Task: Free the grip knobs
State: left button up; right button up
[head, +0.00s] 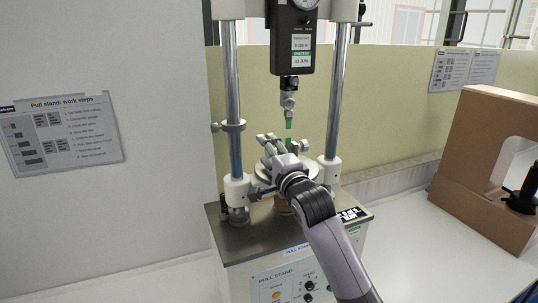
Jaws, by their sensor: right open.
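A pull stand (258,241) with two steel columns stands on the white table. A black force gauge (293,38) hangs between the columns, with an upper grip (289,85) below it. A short green piece (289,124) hangs under the upper grip, and another bit of green shows lower down behind my gripper. My right gripper (267,143) is open at the lower grip, above the round plate (259,172). My gripper and arm hide most of the lower grip and its knob, so I cannot tell whether the fingers touch it. My left gripper is out of view.
The two columns (232,95) stand close on both sides of my right gripper. A collar with a knob (229,126) sits on the left column. A brown frame (470,150) with a black object stands at the right. The white table is clear at the left.

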jog(key=v, duration=1.2)
